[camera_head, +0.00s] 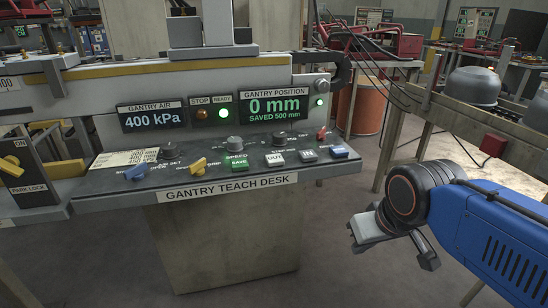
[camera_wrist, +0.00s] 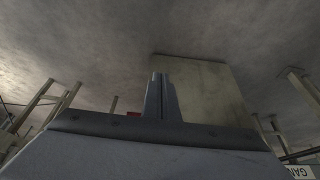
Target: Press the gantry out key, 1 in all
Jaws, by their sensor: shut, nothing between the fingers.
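The gantry out key (camera_head: 275,159) is a pale key marked OUT on the sloping panel of the gantry teach desk (camera_head: 120,204). It sits right of the green SAVE key (camera_head: 237,162) and left of a grey key (camera_head: 308,155). My gripper is shut and empty, its two fingers together in the wrist view (camera_wrist: 160,95). In the head view it hangs at the end of my arm, right of and lower than the panel, well apart from the key. The key does not show in the wrist view.
The position display (camera_head: 275,107) reads 0 mm, saved 500 mm; the air display (camera_head: 153,118) reads 400 kPa. The green READY lamp (camera_head: 223,113) is lit. Open floor lies before the desk's pedestal (camera_head: 225,240).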

